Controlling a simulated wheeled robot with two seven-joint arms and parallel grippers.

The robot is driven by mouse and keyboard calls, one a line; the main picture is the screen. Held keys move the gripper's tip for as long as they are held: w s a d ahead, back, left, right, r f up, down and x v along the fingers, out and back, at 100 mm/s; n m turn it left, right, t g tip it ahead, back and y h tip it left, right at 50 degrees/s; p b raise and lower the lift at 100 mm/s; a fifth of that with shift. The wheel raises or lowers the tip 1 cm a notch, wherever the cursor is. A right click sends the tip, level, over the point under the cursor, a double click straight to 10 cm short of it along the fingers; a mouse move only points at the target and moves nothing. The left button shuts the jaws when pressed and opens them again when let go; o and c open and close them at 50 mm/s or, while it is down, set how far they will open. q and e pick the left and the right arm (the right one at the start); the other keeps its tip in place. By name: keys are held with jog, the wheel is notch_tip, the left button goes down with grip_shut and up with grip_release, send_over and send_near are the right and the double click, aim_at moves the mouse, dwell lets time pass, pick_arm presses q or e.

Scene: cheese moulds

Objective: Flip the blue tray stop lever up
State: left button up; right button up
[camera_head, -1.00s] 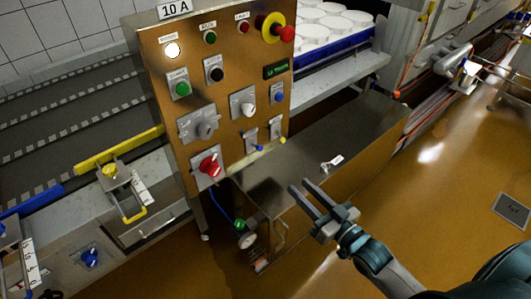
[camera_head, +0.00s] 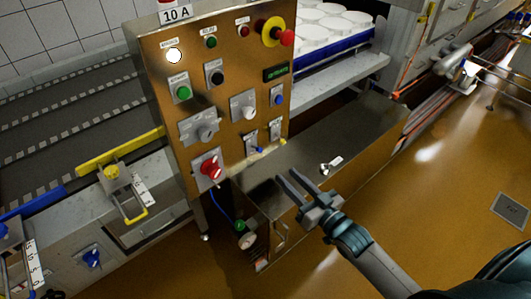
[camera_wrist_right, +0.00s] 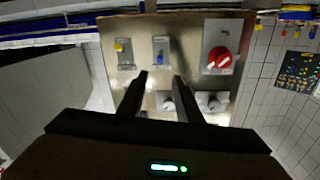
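The blue tray stop lever is a small blue-tipped lever (camera_head: 259,149) low on the brown control panel (camera_head: 226,130), and its tip points down and outward in the head view. It also shows in the right wrist view (camera_wrist_right: 160,56), just beyond and between my fingertips. A like lever with a yellow tip (camera_head: 283,141) is to its right in the head view. My right gripper (camera_head: 286,176) is open and empty, with its two fingers (camera_wrist_right: 160,77) apart and pointed at the panel. It seems short of the lever, not touching it. My left gripper is not in view.
A red rotary switch (camera_head: 211,168) and grey knobs (camera_head: 206,134) sit left of the lever. A red emergency stop (camera_head: 286,38) is at the panel's top right. A steel cabinet top (camera_head: 335,140) lies below the right gripper's path. Open floor (camera_head: 440,200) lies to the right.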

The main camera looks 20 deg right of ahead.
aim_at(262, 151)
jog(key=p+x, duration=0.2)
jog(key=x, duration=1)
jog(key=shift+w+p, duration=0.1)
jog(key=shift+p, duration=0.2)
grip_shut()
